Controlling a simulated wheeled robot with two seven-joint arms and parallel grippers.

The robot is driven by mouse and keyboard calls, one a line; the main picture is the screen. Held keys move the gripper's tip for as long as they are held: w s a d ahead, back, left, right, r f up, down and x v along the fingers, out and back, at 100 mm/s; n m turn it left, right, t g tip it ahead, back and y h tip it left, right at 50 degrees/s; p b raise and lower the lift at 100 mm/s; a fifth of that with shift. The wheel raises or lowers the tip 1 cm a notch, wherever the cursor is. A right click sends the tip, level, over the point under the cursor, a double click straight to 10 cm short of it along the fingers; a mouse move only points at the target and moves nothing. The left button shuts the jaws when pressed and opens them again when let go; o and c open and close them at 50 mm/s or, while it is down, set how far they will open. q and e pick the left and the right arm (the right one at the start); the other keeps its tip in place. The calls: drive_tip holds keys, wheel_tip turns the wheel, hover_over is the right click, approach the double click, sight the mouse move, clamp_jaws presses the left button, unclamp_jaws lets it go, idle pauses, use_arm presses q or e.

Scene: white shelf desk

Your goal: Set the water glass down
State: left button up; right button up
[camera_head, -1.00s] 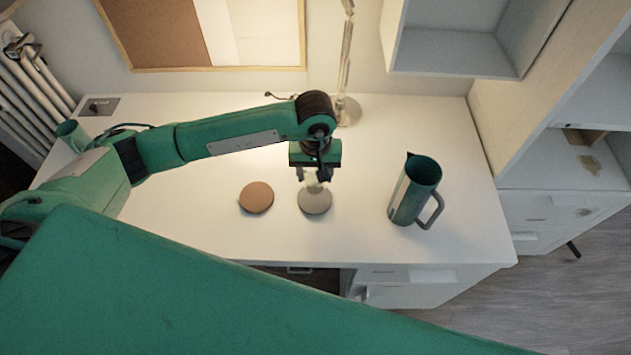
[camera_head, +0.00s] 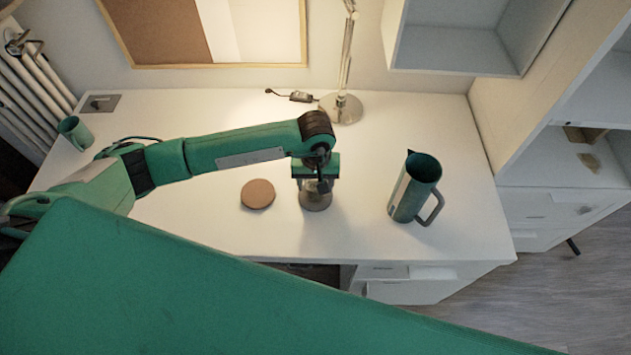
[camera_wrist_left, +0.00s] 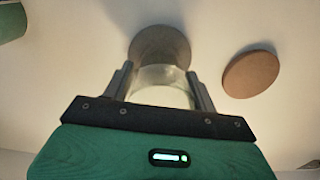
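My left gripper (camera_head: 317,186) points down over the grey round coaster (camera_head: 315,203) near the middle of the desk. In the left wrist view its two fingers (camera_wrist_left: 162,74) press on both sides of the clear water glass (camera_wrist_left: 163,88). The glass is upright, over the grey coaster (camera_wrist_left: 160,43); I cannot tell whether its base touches the coaster. In the head view the gripper hides most of the glass. My right gripper is not in view.
A brown round coaster (camera_head: 258,194) lies just left of the grey one. A green jug (camera_head: 412,190) with a grey handle stands to the right. A lamp base (camera_head: 341,109) and a green mug (camera_head: 76,133) stand farther back. The desk (camera_head: 270,235) front is clear.

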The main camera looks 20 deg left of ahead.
use_arm(q)
drive_tip(key=shift+o, duration=1.1)
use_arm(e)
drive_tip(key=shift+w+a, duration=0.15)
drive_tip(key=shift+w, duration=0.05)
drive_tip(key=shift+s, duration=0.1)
